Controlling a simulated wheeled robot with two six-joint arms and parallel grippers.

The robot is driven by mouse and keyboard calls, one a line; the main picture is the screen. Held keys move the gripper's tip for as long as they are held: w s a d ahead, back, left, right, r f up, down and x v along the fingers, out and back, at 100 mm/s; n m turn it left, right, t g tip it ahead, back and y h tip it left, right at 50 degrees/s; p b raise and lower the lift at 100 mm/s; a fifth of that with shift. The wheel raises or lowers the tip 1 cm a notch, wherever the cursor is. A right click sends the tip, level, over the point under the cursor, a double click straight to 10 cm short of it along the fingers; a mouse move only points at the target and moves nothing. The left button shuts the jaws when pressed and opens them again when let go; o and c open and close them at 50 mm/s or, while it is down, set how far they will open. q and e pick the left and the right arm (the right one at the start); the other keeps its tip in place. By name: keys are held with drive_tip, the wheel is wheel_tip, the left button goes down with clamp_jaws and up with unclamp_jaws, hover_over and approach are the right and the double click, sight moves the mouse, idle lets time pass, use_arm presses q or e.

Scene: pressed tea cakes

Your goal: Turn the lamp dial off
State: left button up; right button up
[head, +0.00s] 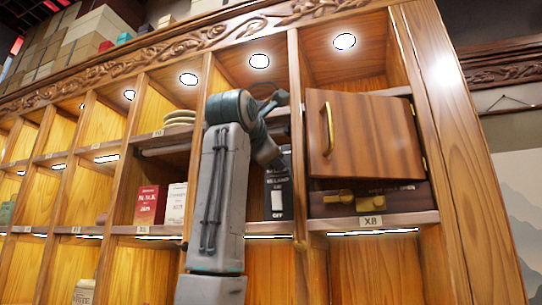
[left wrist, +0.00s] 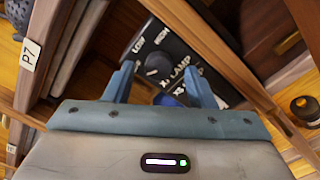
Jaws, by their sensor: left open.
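The lamp dial's black panel (head: 277,197) stands upright in a narrow shelf bay, with white lettering that includes OFF near its bottom. The left wrist view shows the panel (left wrist: 150,48) close up and tilted, with LOW, HIGH and LAMP lettering. In the head view my left arm covers part of the bay, and the fingers are hard to make out. My right gripper is out of view.
A wooden cabinet door (head: 365,135) with a brass handle is just right of the panel. Below it is a dark box with brass fittings (head: 352,197). Red (head: 149,205) and white (head: 175,204) boxes stand left of my arm.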

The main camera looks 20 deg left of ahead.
use_arm(q)
drive_tip(key=s+b, duration=0.4)
drive_tip(key=s, duration=0.6)
drive_tip(key=shift+s+a, duration=0.2)
drive_tip(key=shift+s, duration=0.1)
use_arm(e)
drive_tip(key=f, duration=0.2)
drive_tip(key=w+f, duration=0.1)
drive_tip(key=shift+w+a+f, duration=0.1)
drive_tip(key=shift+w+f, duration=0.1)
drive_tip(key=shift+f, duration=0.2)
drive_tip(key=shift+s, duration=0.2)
use_arm(q)
drive_tip(key=shift+f, duration=0.15)
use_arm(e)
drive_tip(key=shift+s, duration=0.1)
